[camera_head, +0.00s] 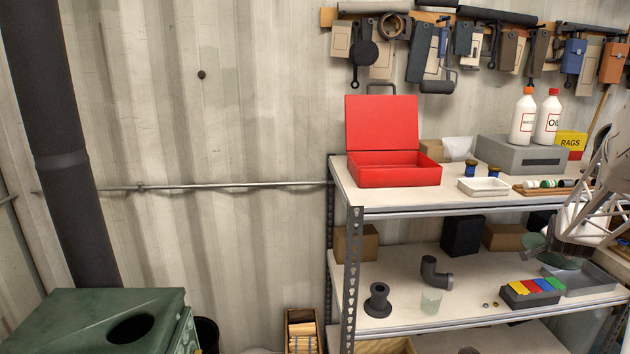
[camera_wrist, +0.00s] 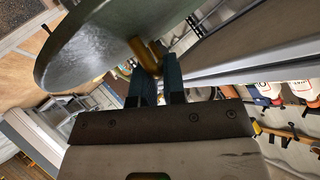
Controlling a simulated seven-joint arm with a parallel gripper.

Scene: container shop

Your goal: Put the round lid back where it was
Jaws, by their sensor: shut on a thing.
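My gripper (camera_wrist: 158,78) is shut on the brass-coloured handle (camera_wrist: 146,52) of the round lid (camera_wrist: 92,62), which shows large and tilted in the wrist view. In the head view the lid (camera_head: 562,260) is a dull green disc at the right, below my gripper (camera_head: 570,243), in front of the shelf unit. The green box-shaped stove (camera_head: 75,312) stands at the lower left, far from my gripper. Its top has an uncovered dark round hole (camera_head: 130,329). My arm partly hides the right end of the shelves.
The shelf unit (camera_head: 355,240) holds an open red toolbox (camera_head: 398,176), a white tray (camera_head: 485,187), a black pipe elbow (camera_head: 434,271), a flanged pipe piece (camera_head: 377,301) and a bin of coloured blocks (camera_head: 531,292). A dark flue pipe (camera_head: 65,160) rises behind the stove. The wall between is mostly clear.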

